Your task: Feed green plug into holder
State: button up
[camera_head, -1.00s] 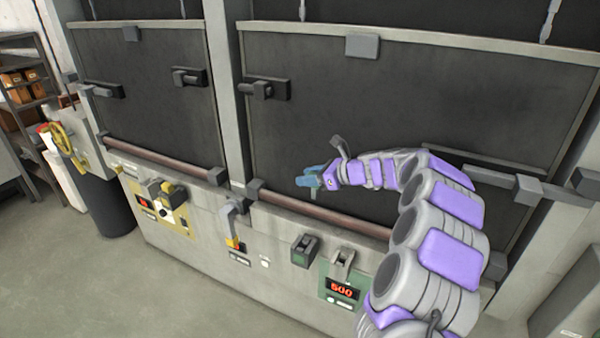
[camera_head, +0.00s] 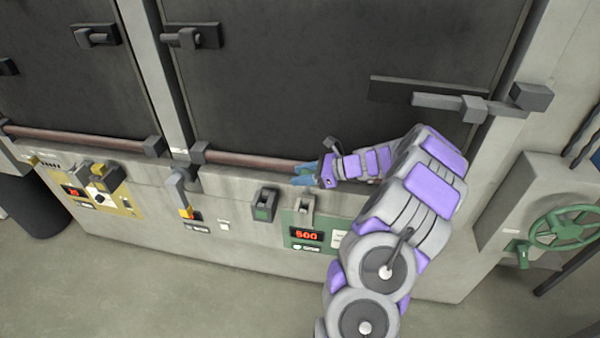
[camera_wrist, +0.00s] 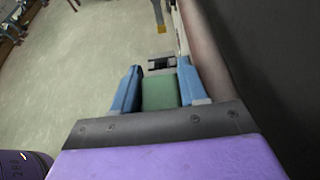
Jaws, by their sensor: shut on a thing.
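A green plug (camera_wrist: 160,92) sits between the two blue fingers of my gripper (camera_wrist: 157,88) in the wrist view. My gripper is shut on it. In the head view my gripper (camera_head: 304,175) is in front of the right furnace door's lower edge, above the controls; the plug is hardly visible there. Below and left of it is a dark grey holder with a green front (camera_head: 263,205). A lighter grey bracket (camera_head: 304,205) stands at the top of the green panel (camera_head: 290,238). I cannot tell whether the plug touches anything.
The green panel's display reads 500. A lever with an orange tip (camera_head: 181,194) hangs left of the holder. A yellow panel (camera_head: 120,200) is further left. A brown rail (camera_head: 255,161) runs along the door bottom. A green handwheel (camera_head: 560,229) is at the right.

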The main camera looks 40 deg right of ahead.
aim_at(300, 204)
jog(key=a+f+b, duration=0.1)
jog(key=f+b, duration=0.1)
jog(key=shift+a+f, duration=0.35)
jog(key=shift+s+d+f+b, duration=0.1)
jog(key=shift+d+f+b, duration=0.45)
jog(key=shift+f+b, duration=0.25)
jog(key=shift+a+f, duration=0.3)
jog(key=shift+f, duration=0.2)
jog(key=shift+f+b, duration=0.5)
jog(key=shift+f, duration=1.65)
jog(key=o, duration=1.2)
